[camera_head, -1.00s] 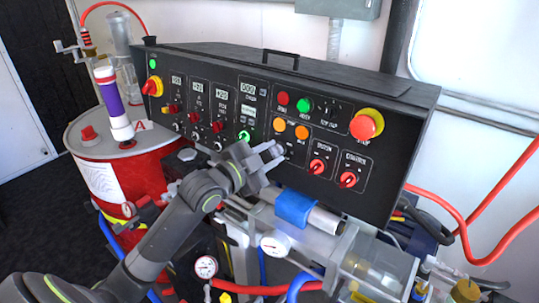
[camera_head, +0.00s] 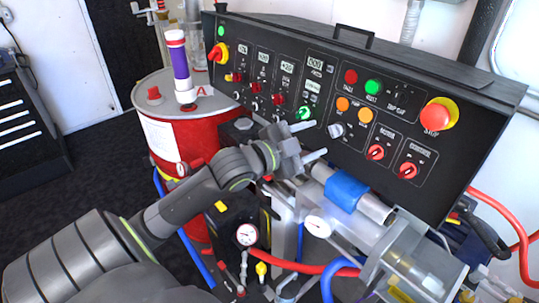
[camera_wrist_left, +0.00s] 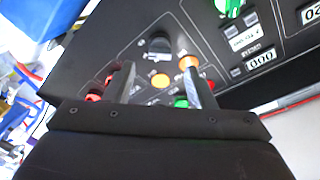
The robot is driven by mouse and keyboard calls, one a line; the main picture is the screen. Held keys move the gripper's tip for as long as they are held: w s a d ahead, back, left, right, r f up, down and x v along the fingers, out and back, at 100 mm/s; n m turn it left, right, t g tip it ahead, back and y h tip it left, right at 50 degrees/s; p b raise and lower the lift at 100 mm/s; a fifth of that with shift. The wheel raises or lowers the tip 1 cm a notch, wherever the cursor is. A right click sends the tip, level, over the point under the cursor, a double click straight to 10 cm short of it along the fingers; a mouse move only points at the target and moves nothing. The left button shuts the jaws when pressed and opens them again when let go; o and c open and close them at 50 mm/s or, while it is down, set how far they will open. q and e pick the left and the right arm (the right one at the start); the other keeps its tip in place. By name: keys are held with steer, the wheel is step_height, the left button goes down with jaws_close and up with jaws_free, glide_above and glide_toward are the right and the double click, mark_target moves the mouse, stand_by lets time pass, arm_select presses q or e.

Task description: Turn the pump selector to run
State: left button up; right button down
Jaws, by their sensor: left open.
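A black control panel (camera_head: 310,75) carries several knobs and buttons. A grey knob (camera_head: 336,130) sits below two orange buttons (camera_head: 354,109); it also shows in the left wrist view (camera_wrist_left: 155,46). Two red selectors, one on the left (camera_head: 375,152) and one on the right (camera_head: 407,171), sit lower right of it. The labels are too small to tell which is the pump selector. My left gripper (camera_head: 311,142) is open and empty, just lower left of the grey knob and apart from it. In the left wrist view its fingers (camera_wrist_left: 158,87) point at the panel. My right gripper is not in view.
A green knob (camera_head: 304,112) is close above my left gripper. A red emergency stop (camera_head: 437,116) sits at the panel's right. A pipe with a blue band (camera_head: 346,191) and a gauge (camera_head: 318,225) lie below. A red drum (camera_head: 190,135) stands left.

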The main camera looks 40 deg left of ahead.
arm_select(q)
steer(key=p+v, duration=0.5)
steer(key=v, duration=0.7)
stand_by(0.6)
